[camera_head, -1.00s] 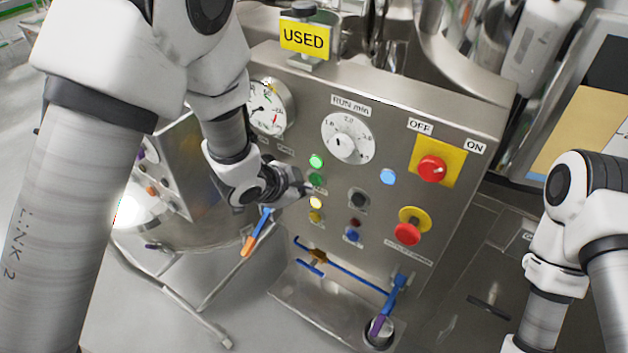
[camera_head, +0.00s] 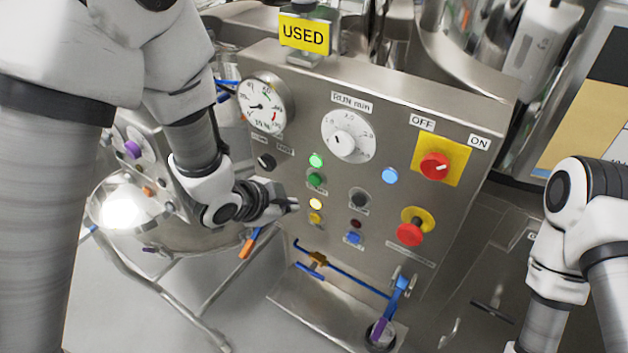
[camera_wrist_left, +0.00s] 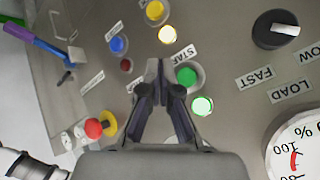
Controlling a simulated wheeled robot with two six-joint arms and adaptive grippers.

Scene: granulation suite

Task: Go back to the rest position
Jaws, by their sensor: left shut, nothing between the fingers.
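My left gripper (camera_head: 292,205) is shut and empty in front of the left part of the steel control panel (camera_head: 300,110). In the left wrist view its fingertips (camera_wrist_left: 155,70) meet, close to the green button (camera_wrist_left: 187,76) and the START label. The lit green lamp (camera_head: 316,160), the green button (camera_head: 316,180) and the lit yellow lamp (camera_head: 316,204) show on the panel beside it. I cannot tell whether the fingertips touch the panel. Of my right arm, only links show at the right edge. The right gripper is out of view.
The panel also carries a gauge (camera_head: 263,106), a RUN min dial (camera_head: 348,137), a red OFF/ON switch (camera_head: 434,166) and a red mushroom button (camera_head: 410,234). A blue-handled valve pipe (camera_head: 350,278) runs low in front. A second steel unit (camera_head: 140,170) stands behind my left arm.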

